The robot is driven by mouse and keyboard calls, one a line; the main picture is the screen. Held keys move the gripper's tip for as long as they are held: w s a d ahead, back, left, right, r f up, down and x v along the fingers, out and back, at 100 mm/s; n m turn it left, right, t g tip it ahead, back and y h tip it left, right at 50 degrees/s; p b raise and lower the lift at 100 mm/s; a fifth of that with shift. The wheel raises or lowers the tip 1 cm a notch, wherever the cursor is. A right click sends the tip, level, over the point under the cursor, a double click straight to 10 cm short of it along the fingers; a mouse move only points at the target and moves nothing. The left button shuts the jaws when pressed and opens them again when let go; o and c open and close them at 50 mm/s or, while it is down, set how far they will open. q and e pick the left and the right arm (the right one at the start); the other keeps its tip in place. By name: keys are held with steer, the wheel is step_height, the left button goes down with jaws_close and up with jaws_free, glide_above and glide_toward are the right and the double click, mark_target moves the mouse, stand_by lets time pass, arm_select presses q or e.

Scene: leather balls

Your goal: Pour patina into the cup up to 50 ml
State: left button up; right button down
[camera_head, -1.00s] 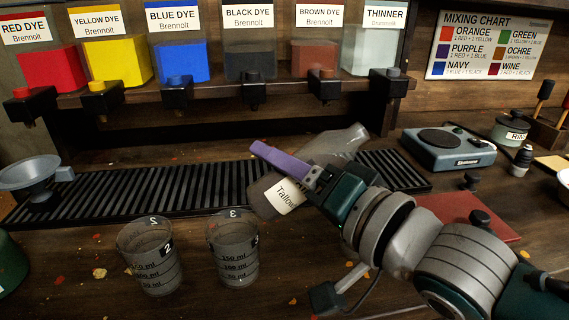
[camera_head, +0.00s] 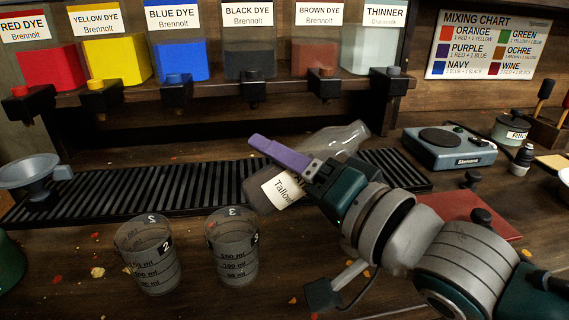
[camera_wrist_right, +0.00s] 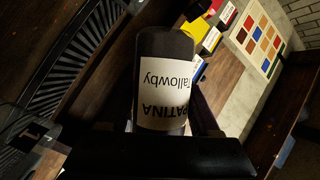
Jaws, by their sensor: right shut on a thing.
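The patina bottle (camera_head: 343,140) is translucent, dark at its lower end, with a white label. It is tilted, its neck up and to the right and its base down and to the left. My right gripper (camera_head: 303,165) is shut on it and holds it above the slatted rack. In the right wrist view the bottle (camera_wrist_right: 165,48) shows its "PATINA Tallowby" label. Cup 2 (camera_head: 150,262) and cup 3 (camera_head: 232,255), clear with ml marks, stand upright in front, left of the bottle. I make out no liquid in either. My left gripper is out of view.
The black slatted rack (camera_head: 130,191) runs behind the cups. A funnel (camera_head: 28,172) is at its left end. Dye tanks with taps line the shelf (camera_head: 215,92) behind. A scale (camera_head: 449,148) and a red mat (camera_head: 462,212) lie right.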

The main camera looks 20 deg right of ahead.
steer(key=shift+a+r+m+b, duration=0.1)
steer(key=shift+r+m+b, duration=0.15)
steer(key=shift+m+b, duration=0.05)
stand_by(0.7)
steer(key=shift+t+b, duration=0.3)
steer(key=shift+b, duration=0.05)
stand_by(0.3)
steer(key=shift+a+m+b, duration=0.15)
steer(key=shift+m+b, duration=0.45)
steer(key=shift+b, duration=0.05)
stand_by(0.6)
steer(key=shift+t+b, duration=0.3)
stand_by(0.3)
steer(key=shift+m, duration=0.5)
stand_by(0.3)
steer(key=shift+d+m+b, duration=0.3)
steer(key=shift+m, duration=0.1)
stand_by(0.8)
steer(key=shift+t, duration=0.3)
steer(key=shift+d+f+m+b, duration=0.1)
steer(key=shift+f+m+b, duration=0.3)
steer(key=shift+m+b, duration=0.3)
stand_by(0.4)
steer(key=shift+f+m+t+b, duration=0.3)
steer(key=shift+m+t+b, duration=0.1)
steer(key=shift+t+b, duration=0.1)
stand_by(0.6)
